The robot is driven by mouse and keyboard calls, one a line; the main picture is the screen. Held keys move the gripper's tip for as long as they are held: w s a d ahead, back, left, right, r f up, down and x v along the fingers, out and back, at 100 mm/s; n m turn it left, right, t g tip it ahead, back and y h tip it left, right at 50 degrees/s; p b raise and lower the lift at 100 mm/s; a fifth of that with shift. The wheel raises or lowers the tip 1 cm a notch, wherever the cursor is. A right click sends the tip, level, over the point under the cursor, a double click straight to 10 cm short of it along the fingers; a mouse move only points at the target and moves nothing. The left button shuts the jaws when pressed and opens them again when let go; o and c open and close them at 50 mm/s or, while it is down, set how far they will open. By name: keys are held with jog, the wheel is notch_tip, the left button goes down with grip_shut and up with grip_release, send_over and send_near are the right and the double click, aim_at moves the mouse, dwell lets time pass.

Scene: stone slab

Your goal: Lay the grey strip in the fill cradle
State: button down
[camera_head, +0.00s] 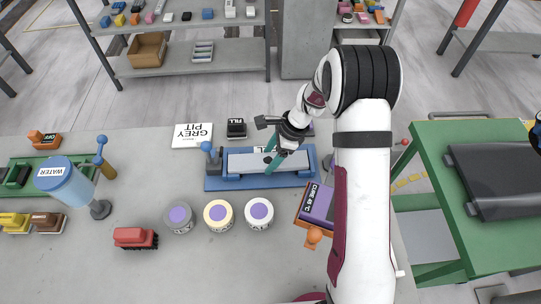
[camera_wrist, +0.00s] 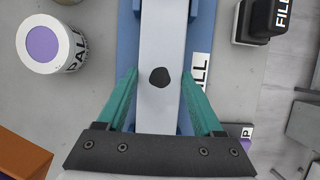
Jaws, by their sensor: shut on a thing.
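The grey strip (camera_head: 245,163) is a long pale bar that lies lengthwise along the blue fill cradle (camera_head: 213,184). In the wrist view the strip (camera_wrist: 162,30) shows a dark pit in its top face and runs between the cradle's blue sides (camera_wrist: 128,45). My gripper (camera_head: 272,162) is over the right half of the cradle, its green fingers on either side of the strip. The wrist view shows my gripper (camera_wrist: 159,74) shut on the strip near the pit. I cannot tell whether the strip's underside rests fully on the cradle.
A white GREY PIT card (camera_head: 191,135) and a black FILL block (camera_head: 236,129) stand behind the cradle. Several purple-topped pots, one white (camera_head: 259,213), stand in front. A purple CURE box (camera_head: 317,204) is right. Bare slab lies in front of the pots.

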jog(key=shift+c, duration=0.2)
grip_release()
jog(key=shift+f, duration=0.1)
jog(key=v, duration=1.2)
jog(key=s+a+r+n+h, duration=0.1)
jog(key=s+r+n, duration=0.35)
jog(key=s, duration=0.35)
jog(key=s+r+n, duration=0.3)
jog(key=s+r, duration=0.2)
jog(key=s, duration=0.4)
jog(key=s+f+n+h, duration=0.1)
jog(key=s+n, duration=0.4)
jog(key=s, duration=0.7)
jog(key=shift+d+f+h, duration=0.25)
jog(key=shift+h, duration=0.05)
jog(key=shift+s, duration=0.1)
